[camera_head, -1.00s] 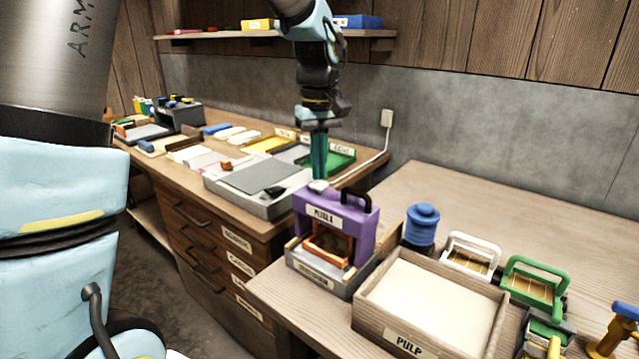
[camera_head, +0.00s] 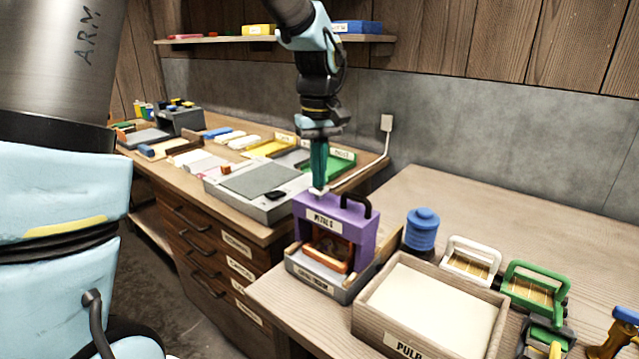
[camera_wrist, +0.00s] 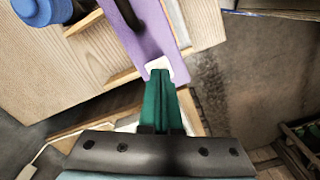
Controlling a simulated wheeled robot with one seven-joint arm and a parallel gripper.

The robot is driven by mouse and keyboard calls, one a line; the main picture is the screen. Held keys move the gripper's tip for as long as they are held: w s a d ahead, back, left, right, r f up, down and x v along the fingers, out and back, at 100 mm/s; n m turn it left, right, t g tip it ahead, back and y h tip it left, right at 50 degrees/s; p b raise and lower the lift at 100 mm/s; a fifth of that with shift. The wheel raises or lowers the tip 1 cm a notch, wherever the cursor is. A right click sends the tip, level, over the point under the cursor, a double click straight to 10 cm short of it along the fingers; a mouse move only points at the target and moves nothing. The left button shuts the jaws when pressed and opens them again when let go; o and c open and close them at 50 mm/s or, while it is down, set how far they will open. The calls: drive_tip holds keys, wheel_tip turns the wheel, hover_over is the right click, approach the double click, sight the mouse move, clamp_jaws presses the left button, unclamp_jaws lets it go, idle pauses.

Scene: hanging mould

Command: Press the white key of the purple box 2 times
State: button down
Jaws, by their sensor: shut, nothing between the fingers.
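The purple box (camera_head: 353,222) stands on a grey base at the left front corner of the near table, with a black handle on top and an orange-brown frame in its opening. Its white key (camera_head: 318,191) is on top, at the left end. My gripper (camera_head: 319,185) is shut and points straight down, with its green fingertips at the key. In the wrist view, the fingertips (camera_wrist: 160,75) overlap the white key (camera_wrist: 158,64) on the purple box (camera_wrist: 150,35). They look to be touching it. The fingers partly hide the key.
A wooden tray (camera_head: 362,306) labelled PULP stands right of the box. A blue container (camera_head: 421,230), a white-handled frame (camera_head: 471,257) and a green-handled frame (camera_head: 535,284) are further right. A grey flat unit (camera_head: 235,195) lies on the other counter behind. The near table's back is clear.

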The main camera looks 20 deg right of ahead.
drive_tip(key=shift+f, duration=0.2)
idle(0.5)
drive_tip(key=shift+f+b, duration=0.45)
drive_tip(key=shift+f, duration=0.05)
drive_tip(key=shift+r, duration=0.2)
drive_tip(key=shift+r+p, duration=0.5)
drive_tip(key=shift+p, duration=0.2)
wheel_tip(320, 180, up, 6)
drive_tip(key=p, duration=0.5)
